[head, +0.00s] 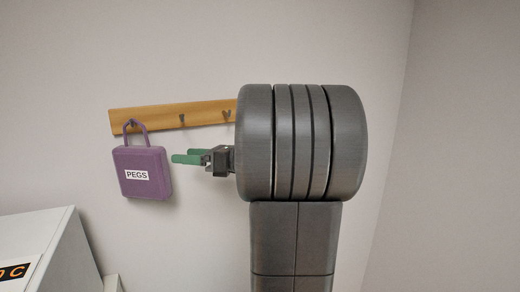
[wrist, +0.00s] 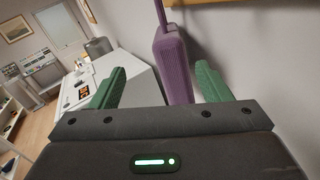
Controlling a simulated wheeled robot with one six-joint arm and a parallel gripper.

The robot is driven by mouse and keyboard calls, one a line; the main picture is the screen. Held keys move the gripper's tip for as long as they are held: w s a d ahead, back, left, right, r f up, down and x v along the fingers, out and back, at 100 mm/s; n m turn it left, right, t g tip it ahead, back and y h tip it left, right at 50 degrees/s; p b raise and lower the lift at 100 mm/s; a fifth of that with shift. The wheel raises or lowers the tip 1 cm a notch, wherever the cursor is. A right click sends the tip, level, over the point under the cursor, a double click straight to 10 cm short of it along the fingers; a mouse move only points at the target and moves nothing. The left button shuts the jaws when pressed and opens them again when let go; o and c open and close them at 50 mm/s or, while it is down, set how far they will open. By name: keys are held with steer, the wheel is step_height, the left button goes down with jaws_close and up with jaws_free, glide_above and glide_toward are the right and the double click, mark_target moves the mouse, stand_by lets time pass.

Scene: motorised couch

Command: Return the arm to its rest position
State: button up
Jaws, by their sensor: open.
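My gripper (head: 187,157) shows green fingers pointing left in the head view, to the right of a purple case labelled PEGS (head: 142,172). A gap separates the fingertips from the case in that picture. In the wrist view my gripper (wrist: 158,85) is open, its two green fingers wide apart with nothing held. The purple case (wrist: 173,65) shows beyond and between the fingers there. The case hangs by its handle from a hook on a wooden rail (head: 160,117). My dark grey arm hides the rail's right end in the head view.
A white cabinet or desk (head: 45,245) stands at the lower left of the head view. The wrist view shows a white desk (wrist: 140,75), a dark chair (wrist: 98,47) and a door (wrist: 82,25) farther off. The wall behind the rail is close; bare wall lies right of my arm.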

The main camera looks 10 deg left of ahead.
mark_target(142, 153)
steer(key=shift+a, duration=0.1)
steer(key=a+p, duration=0.3)
steer(key=a, duration=1)
steer(key=shift+w+a, duration=0.15)
steer(key=shift+a, duration=0.15)
